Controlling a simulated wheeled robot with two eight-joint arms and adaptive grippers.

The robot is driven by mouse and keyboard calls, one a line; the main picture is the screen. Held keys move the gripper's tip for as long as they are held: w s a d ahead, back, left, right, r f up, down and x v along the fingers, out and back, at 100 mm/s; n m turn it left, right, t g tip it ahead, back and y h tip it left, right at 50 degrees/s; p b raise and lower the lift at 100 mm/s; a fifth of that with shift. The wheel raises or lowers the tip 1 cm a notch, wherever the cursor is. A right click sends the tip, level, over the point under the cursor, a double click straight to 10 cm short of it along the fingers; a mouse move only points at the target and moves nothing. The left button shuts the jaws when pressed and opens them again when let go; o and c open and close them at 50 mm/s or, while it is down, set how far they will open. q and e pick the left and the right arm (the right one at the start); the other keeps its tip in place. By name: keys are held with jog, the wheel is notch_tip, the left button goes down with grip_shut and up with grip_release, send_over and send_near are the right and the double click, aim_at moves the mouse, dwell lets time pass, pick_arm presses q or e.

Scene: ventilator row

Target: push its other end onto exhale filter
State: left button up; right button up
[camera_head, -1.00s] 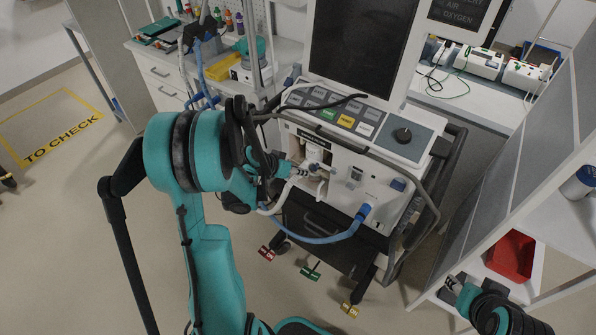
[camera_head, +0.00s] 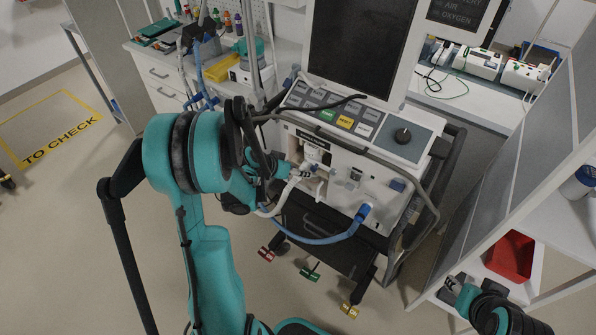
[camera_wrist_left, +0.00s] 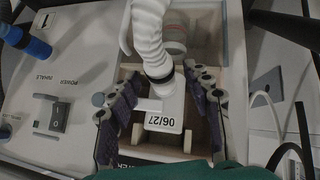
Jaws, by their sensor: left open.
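The white corrugated hose (camera_wrist_left: 150,38) ends in a dark cuff (camera_wrist_left: 158,78) at a white filter (camera_wrist_left: 165,115) labelled 06/27, in a recess of the ventilator's front. The cuff appears to meet the filter, but I cannot tell how firmly it is seated. My left gripper (camera_wrist_left: 162,112) is open, one finger on each side of the filter and apart from the hose. In the head view the white hose (camera_head: 287,191) shows beside my left gripper (camera_head: 285,172), which is partly hidden by my arm. My right gripper (camera_head: 452,286) is at the lower right, small, its opening unclear.
A blue hose (camera_head: 318,241) loops from the blue connector (camera_head: 363,212) on the ventilator (camera_head: 390,185). A grey rail (camera_head: 432,208) runs along its side. A shelf with a red bin (camera_head: 511,256) stands at right.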

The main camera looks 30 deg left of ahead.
pick_arm(q)
jog(key=v, duration=1.2)
jog(key=s+d+r+y, duration=0.1)
jog(key=s+d+r, duration=0.1)
jog(key=s+d, duration=0.3)
jog(key=s+d+r+g+y, duration=0.1)
jog(key=s+d, duration=0.5)
jog(key=d, duration=0.7)
jog(key=shift+s+d+r+y, duration=0.3)
jog(key=shift+r+y, duration=0.2)
jog(key=shift+r, duration=0.4)
